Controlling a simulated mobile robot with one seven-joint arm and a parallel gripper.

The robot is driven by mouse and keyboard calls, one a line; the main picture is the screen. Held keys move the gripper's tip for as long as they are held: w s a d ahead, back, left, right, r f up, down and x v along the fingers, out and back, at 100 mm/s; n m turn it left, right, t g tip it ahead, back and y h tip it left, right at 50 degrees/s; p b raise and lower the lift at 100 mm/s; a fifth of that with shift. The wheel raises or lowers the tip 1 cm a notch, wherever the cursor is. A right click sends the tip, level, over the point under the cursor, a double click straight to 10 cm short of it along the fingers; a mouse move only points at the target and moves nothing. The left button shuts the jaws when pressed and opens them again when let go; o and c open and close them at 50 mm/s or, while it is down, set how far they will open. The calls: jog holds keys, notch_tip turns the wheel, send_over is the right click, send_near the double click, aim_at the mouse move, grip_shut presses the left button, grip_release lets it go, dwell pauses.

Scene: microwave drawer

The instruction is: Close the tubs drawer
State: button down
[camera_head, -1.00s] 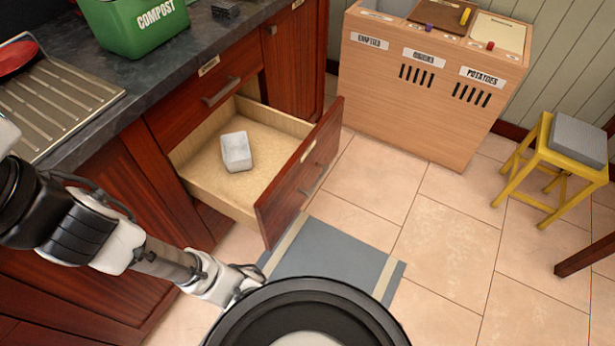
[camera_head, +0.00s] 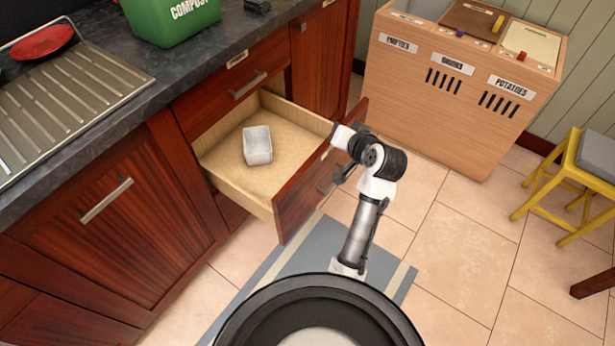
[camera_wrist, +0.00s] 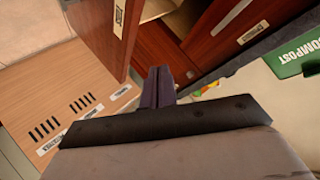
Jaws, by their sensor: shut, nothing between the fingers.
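The open drawer has a dark red wood front (camera_head: 300,205) and a pale wood inside (camera_head: 232,165). It is pulled well out below a shut upper drawer (camera_head: 232,92). One light grey tub (camera_head: 257,146) stands inside, towards the back. My arm reaches up in front of the drawer, its end at the right part of the front's top edge. The fingers are not clear in the head view. In the wrist view my gripper (camera_wrist: 158,85) is shut and empty, close to red wood panels. I cannot tell whether it touches the drawer.
A green compost bin (camera_head: 172,18) and a metal draining rack (camera_head: 70,98) are on the dark counter (camera_head: 185,72). A wooden bin unit (camera_head: 450,125) stands to the right, with a yellow stool (camera_head: 535,185) beyond. A grey mat (camera_head: 325,245) lies below the drawer on open tiled floor.

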jog(key=s+d+f+m+g+y, duration=0.25)
jog(key=s+f+y, duration=0.25)
jog(key=s+f, duration=0.4)
jog(key=m+y, duration=0.2)
jog(key=y, duration=0.3)
send_near(297, 182)
jog(key=shift+t, duration=0.25)
jog(key=p+x, duration=0.3)
jog(key=x, duration=0.2)
jog(key=shift+a+p, duration=0.3)
jog(key=shift+p, duration=0.1)
jog(key=shift+w+a+f, duration=0.15)
jog(key=shift+w+a, duration=0.25)
jog(key=shift+a, duration=0.1)
jog(key=b+x, duration=0.8)
jog(key=x, duration=2)
